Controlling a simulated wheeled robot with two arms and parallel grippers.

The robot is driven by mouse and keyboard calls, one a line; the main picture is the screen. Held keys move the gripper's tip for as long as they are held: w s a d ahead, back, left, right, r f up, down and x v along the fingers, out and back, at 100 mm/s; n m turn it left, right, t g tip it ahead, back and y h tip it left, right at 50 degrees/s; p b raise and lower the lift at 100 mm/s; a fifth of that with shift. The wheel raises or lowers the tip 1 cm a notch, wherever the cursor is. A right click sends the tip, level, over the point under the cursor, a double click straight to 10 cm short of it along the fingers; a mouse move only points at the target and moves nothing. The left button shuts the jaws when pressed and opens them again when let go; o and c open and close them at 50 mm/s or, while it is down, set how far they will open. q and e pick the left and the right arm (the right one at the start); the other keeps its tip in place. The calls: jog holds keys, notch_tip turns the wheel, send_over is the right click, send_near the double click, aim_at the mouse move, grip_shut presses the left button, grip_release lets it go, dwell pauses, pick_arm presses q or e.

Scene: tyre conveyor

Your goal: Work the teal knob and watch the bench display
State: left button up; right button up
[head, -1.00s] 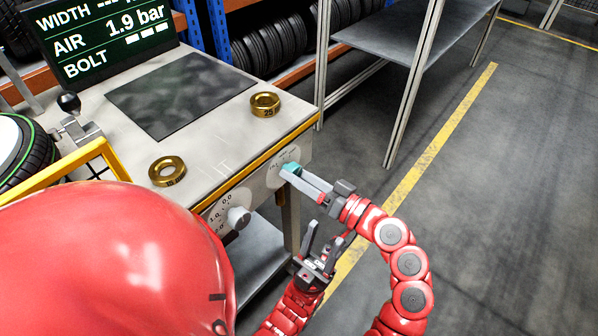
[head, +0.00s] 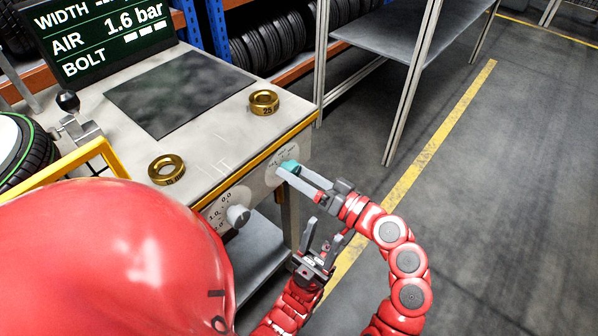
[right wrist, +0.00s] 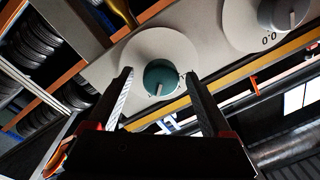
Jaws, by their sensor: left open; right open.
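The teal knob (head: 289,166) is on the bench's front panel near its right corner. In the right wrist view the teal knob (right wrist: 160,78) has a pale pointer mark and sits on a round pale dial plate. My right gripper (head: 283,172) is at this knob, open, with one finger on each side of it; contact is unclear. My left gripper (head: 322,236) is open and empty, lower down in front of the bench. The bench display (head: 100,37) reads AIR 1.6 bar, with dashes beside WIDTH and blocks beside BOLT.
A grey knob (head: 238,216) with a numbered dial is left of the teal one. A tyre (head: 22,160) stands at left. Floor to the right is clear.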

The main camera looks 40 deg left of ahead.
jog(key=d, duration=1.7)
jog(key=shift+s+d+f, duration=0.2)
jog(key=shift+s+f, duration=0.1)
jog(key=shift+f, duration=0.1)
jog(key=shift+w, duration=0.1)
